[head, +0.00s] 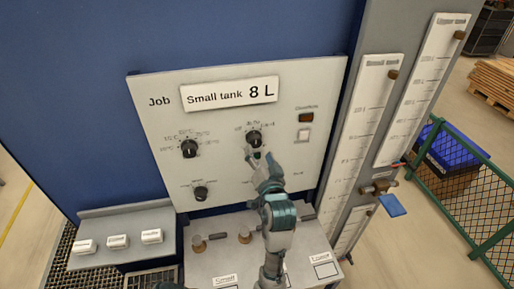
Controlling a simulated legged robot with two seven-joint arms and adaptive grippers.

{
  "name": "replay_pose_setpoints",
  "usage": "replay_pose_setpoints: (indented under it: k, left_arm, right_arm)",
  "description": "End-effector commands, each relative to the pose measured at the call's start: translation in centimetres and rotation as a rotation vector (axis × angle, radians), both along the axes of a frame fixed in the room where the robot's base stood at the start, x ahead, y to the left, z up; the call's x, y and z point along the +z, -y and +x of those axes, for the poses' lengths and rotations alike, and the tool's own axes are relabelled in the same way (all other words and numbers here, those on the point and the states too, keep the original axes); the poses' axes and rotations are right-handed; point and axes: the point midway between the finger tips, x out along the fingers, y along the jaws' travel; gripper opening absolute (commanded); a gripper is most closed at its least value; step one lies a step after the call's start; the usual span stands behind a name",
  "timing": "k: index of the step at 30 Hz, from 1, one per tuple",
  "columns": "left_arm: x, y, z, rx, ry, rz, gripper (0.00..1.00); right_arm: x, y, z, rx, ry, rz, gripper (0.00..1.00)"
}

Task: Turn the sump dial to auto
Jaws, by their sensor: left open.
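The pale control panel (222,172) carries several black dials. One dial (189,149) is at the left with a ring of marks, one (254,139) is at the upper right, and one (200,193) is at the lower left. Their printed labels are too small to read, so I cannot tell which is the sump dial. My left gripper (261,157) is open and empty, its fingertips just below the upper right dial. I cannot tell whether they touch it. The gripper and wrist hide part of the panel's lower right. My right gripper is out of view.
A "Small tank 8 L" plate (231,94) is on the panel top. A brown indicator (306,118) and white button (304,135) sit at right. Below is a shelf with brown knobs (198,243). Tank gauges (362,120) stand right, beside a valve with a blue handle (392,205).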

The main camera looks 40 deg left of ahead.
Motion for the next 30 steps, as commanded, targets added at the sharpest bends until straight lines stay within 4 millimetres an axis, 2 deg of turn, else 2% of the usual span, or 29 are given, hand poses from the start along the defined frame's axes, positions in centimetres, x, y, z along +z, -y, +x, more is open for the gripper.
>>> replay_pose_setpoints:
  k: [3, 7, 30]
  left_arm:
    - [-0.2, 1.5, -1.1, -0.002, -0.003, -0.004, 0.68]
    - [-0.2, 2.3, -1.8, 0.000, -0.002, -0.003, 0.68]
    - [-0.1, 2.6, -1.9, 0.000, -0.002, -0.001, 0.68]
  right_arm:
    - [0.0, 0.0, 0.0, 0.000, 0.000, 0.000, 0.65]
    - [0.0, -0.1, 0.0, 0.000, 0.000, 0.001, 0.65]
    - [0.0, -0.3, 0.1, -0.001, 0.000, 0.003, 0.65]
